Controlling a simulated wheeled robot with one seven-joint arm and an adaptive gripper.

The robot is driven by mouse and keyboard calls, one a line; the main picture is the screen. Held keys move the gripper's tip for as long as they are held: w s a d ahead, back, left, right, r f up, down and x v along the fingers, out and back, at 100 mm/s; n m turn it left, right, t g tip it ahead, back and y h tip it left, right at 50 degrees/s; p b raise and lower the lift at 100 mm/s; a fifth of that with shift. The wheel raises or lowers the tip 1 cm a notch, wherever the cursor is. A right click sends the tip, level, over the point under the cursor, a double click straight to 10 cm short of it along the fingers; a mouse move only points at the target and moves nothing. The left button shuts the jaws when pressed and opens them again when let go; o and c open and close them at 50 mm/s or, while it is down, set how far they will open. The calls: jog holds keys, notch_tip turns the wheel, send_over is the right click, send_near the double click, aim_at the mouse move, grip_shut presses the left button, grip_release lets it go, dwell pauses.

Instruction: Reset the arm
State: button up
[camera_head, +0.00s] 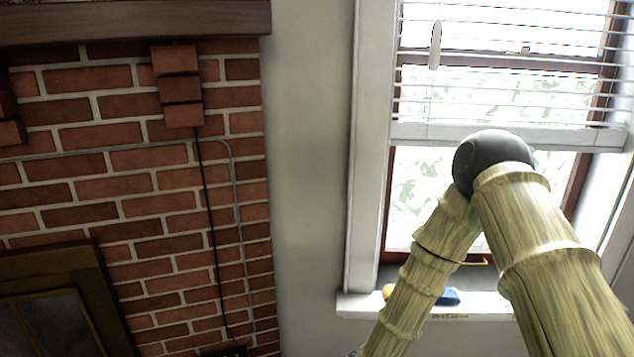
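My arm, with a bamboo-like surface and a dark round joint, rises from the lower right in the head view. It bends at the joint in front of the window (430,180), and its thinner part runs down to the bottom edge. My gripper is out of the frame below, so its state and anything in it are hidden.
A brick fireplace wall (150,220) with a dark wooden mantel (130,22) fills the left. A white window sill (365,304) holds a yellow item (388,292) and a blue item (449,296), partly hidden by my arm. Blinds (500,95) cover the upper window.

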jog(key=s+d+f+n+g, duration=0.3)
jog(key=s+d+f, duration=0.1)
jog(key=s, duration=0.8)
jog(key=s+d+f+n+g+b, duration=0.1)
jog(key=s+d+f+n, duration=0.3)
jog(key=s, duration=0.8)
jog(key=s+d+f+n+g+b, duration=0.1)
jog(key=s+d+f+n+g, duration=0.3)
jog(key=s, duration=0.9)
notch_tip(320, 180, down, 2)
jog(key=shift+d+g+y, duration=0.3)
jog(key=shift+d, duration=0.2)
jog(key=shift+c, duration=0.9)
